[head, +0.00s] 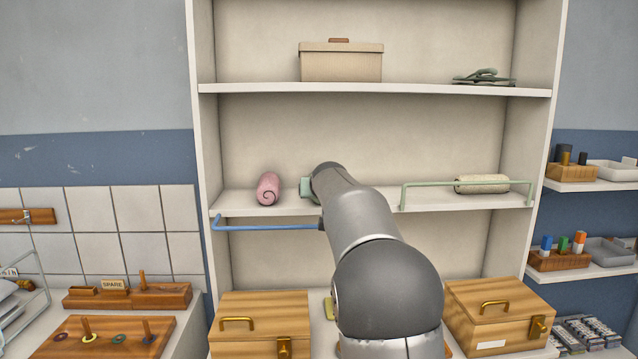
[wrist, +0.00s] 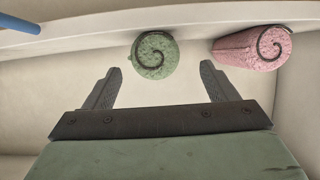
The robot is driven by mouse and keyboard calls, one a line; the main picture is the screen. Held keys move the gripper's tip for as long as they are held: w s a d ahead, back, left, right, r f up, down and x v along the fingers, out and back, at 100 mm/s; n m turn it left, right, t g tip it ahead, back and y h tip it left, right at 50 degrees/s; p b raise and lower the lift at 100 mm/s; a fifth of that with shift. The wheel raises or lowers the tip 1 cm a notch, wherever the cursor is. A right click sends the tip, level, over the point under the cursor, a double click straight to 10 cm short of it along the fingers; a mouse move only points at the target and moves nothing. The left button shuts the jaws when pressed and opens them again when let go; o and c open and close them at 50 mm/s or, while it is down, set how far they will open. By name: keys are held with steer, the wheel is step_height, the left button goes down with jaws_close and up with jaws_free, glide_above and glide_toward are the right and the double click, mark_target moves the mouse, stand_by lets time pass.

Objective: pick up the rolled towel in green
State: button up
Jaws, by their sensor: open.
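The green rolled towel (wrist: 155,55) shows its spiral end in the wrist view, near the top middle. My gripper (wrist: 160,72) is open, with one finger on each side of the towel's near end in the picture. The towel appears beyond the fingertips, and no contact shows. In the head view my arm covers most of that part of the middle shelf; a small green patch shows left of my wrist, and I cannot tell whether it is the towel or my gripper.
A pink rolled towel (head: 268,188) lies left of my arm and beside the green one in the wrist view (wrist: 252,48). A blue rail (head: 265,226) and a green rail (head: 468,184) run along the shelf front. A cream roll (head: 482,184) lies behind the green rail.

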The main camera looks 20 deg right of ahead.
steer(key=p+x, duration=0.1)
steer(key=x, duration=0.1)
steer(key=p+x, duration=0.1)
steer(key=x, duration=0.1)
steer(key=shift+w+d+f+p, duration=0.1)
steer(key=shift+w+d+p, duration=0.1)
steer(key=shift+d+p, duration=0.2)
steer(key=shift+w+d+f, duration=0.1)
steer(key=shift+w+f, duration=0.1)
steer(key=shift+w, duration=0.15)
steer(key=c, duration=1.1)
